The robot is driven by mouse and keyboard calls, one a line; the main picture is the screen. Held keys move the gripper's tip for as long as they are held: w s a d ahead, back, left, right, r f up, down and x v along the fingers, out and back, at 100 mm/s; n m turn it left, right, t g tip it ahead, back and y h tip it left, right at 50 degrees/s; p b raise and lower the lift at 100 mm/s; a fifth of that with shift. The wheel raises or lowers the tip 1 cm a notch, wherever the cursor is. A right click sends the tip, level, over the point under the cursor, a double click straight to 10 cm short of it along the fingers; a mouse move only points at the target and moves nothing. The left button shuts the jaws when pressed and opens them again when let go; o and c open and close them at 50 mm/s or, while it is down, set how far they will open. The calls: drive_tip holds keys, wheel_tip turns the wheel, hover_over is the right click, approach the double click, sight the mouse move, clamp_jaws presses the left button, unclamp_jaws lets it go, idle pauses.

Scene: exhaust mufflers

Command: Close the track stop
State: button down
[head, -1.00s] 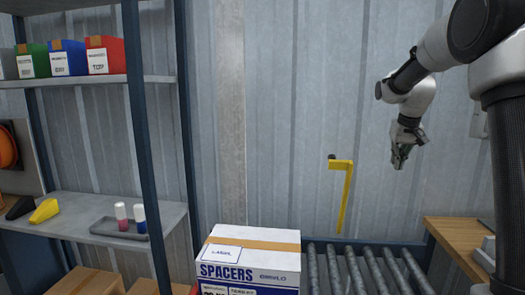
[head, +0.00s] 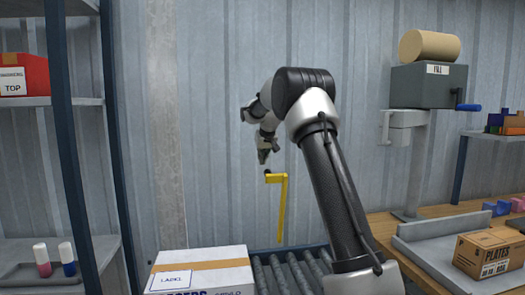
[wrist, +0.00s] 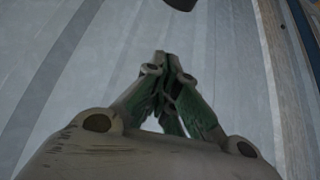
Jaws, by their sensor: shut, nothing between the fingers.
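The track stop looks to be the yellow bent bar (head: 281,212). Its short arm is at the top by a dark pivot, and its long part hangs down, close to upright, above the far end of the roller track (head: 290,268). My gripper (head: 263,158) points down just above and slightly left of the bar's top in the head view. I cannot tell whether they touch. In the wrist view my gripper (wrist: 163,58) has its fingertips together and nothing between them. The yellow bar does not show there.
A white SPACERS box (head: 205,258) stands left of the rollers. A shelf unit (head: 70,150) is at the left. A wooden bench (head: 385,222) at the right holds a PLATES box (head: 488,254) and a grey dispenser (head: 428,88). The corrugated wall (head: 215,130) is behind.

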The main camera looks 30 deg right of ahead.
drive_tip(key=shift+s+a+f, duration=0.1)
drive_tip(key=shift+s+f, duration=0.5)
drive_tip(key=shift+s, duration=0.2)
drive_tip(key=shift+s+a+f, duration=0.1)
drive_tip(key=shift+s+f, duration=0.45)
drive_tip(key=shift+s, duration=0.2)
drive_tip(key=shift+s+d, duration=0.1)
